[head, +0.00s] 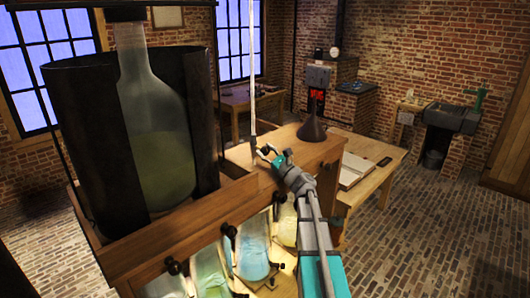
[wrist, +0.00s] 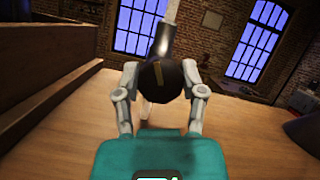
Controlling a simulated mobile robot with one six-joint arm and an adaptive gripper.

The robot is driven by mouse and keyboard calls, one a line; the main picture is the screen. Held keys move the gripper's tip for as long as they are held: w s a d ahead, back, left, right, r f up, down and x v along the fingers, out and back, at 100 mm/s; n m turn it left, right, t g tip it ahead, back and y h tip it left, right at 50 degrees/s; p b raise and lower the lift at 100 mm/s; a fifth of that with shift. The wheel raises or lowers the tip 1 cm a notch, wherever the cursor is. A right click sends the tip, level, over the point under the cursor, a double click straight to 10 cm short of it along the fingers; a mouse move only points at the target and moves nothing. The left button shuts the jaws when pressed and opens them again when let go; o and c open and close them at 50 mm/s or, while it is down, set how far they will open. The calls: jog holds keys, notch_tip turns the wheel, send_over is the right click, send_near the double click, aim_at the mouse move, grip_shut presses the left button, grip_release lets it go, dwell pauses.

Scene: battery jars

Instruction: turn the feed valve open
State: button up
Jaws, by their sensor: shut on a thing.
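The feed valve shows in the wrist view as a dark round knob (wrist: 160,80) with a yellow mark on its face. A pale upright tube (wrist: 167,12) rises behind it. My gripper (wrist: 160,85) has one finger on each side of the knob and is shut on it. In the head view my gripper (head: 269,154) is at the foot of the thin upright tube (head: 253,70), above the wooden bench top (head: 300,150). The knob is too small and covered to make out there. The yellow mark appears tilted slightly from upright.
A large glass bottle (head: 150,140) stands in a dark holder at the left. Several glass jars, one with blue liquid (head: 252,255), sit below the bench edge. A dark funnel (head: 312,128) stands just right of my gripper. A side table (head: 372,160) lies beyond.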

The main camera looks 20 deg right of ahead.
jog(key=n+g+y, duration=0.1)
jog(key=n, duration=0.2)
jog(key=n+g+y+p, duration=0.1)
jog(key=n, duration=0.2)
jog(key=n+g+y+p, duration=0.1)
jog(key=n, duration=0.2)
jog(key=shift+w+d+r+y, duration=0.1)
jog(key=shift+r+y, duration=0.1)
jog(key=shift+y, duration=0.2)
jog(key=n+g+p, duration=0.1)
jog(key=n, duration=0.1)
jog(key=n+g+p, duration=0.1)
jog(key=n, duration=0.2)
jog(key=shift+n+g+y, duration=0.3)
jog(key=shift+f+n+g+p, duration=0.1)
jog(key=shift+n+g+p, duration=0.35)
jog(key=shift+n, duration=0.65)
jog(key=o, duration=1.1)
jog(key=shift+f, duration=0.1)
jog(key=shift+o, duration=0.2)
